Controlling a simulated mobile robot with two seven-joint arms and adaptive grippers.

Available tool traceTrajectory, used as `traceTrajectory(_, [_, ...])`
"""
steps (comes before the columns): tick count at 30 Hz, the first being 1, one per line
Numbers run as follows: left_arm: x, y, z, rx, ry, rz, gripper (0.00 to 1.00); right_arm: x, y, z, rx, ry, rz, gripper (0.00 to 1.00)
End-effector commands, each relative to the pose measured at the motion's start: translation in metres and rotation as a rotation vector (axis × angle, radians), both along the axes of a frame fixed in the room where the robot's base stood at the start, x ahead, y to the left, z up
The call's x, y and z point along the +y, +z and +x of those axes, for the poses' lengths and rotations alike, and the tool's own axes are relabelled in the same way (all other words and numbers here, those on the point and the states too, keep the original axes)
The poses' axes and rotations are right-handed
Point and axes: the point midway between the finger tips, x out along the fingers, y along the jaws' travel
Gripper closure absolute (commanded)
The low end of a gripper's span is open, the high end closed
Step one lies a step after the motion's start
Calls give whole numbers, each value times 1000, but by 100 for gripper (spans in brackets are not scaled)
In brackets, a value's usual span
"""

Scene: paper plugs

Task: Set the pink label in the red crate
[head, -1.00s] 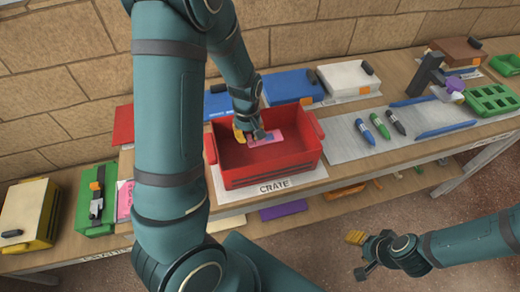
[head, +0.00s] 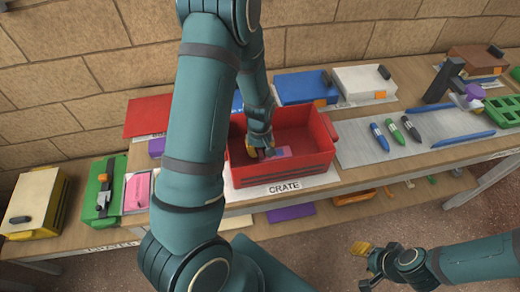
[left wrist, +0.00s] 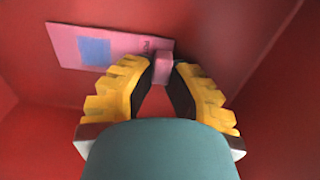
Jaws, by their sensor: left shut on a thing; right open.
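The red crate (head: 290,170) stands on the table behind a "CRATE" sign. The pink label (head: 283,152) is inside the crate, low down near its floor; I cannot tell whether it touches the floor. In the left wrist view the pink label (left wrist: 115,48) shows a blue square and a small pink tab between my fingertips. My left gripper (head: 261,150) reaches down into the crate and is shut on this tab; it also shows in the left wrist view (left wrist: 163,75). My right gripper (head: 366,266) is open and empty, in front of the table. My left arm hides part of the crate's left side.
Blue (head: 305,87) and white (head: 365,82) boxes stand behind the crate. Several markers (head: 395,131) lie on a grey mat to its right. On the lower left are a green box (head: 103,190), a tray with another pink piece (head: 138,189) and a yellow box (head: 35,203).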

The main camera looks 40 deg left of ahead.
Motion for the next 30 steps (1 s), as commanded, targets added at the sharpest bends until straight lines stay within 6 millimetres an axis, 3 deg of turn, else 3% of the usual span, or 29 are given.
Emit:
traceTrajectory(1, [0,-2,0,0,0,0,80,0,-2,-1,1,0,0,50])
traceTrajectory(3, [0,-1,0,0,0,0,57,0,-1,0,1,0,0,50])
traceTrajectory(16, [0,7,0,-1,0,0,57,0,3,1,-2,-2,0,50])
traceTrajectory(30, [0,96,0,-4,1,0,57,-1,25,8,-17,-14,-4,50])
